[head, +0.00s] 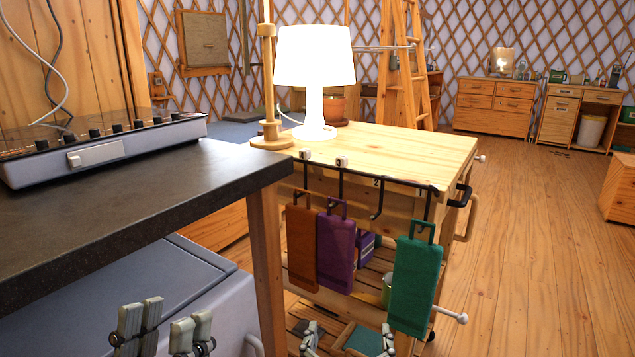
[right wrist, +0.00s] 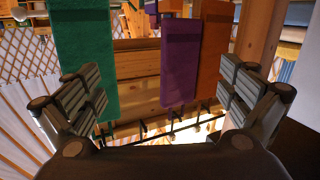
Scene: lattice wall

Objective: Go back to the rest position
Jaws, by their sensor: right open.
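My right gripper (head: 348,342) is low at the bottom of the head view, its fingers spread with nothing between them. In the right wrist view its fingers (right wrist: 165,95) stand wide apart, with the towels beyond them. My left gripper (head: 168,328) is at the bottom left, in front of the grey cabinet, with an empty gap between its fingers. An orange towel (head: 301,245), a purple towel (head: 336,252) and a green towel (head: 416,285) hang from the black hook rail (head: 365,178). One hook between purple and green is bare.
A dark countertop (head: 150,205) with a control panel (head: 100,145) fills the left, above a grey cabinet (head: 150,290). A wooden cart (head: 420,150) carries a lit lamp (head: 315,70). A knob-ended rod (head: 450,314) juts out right. The wooden floor (head: 530,250) at right is open.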

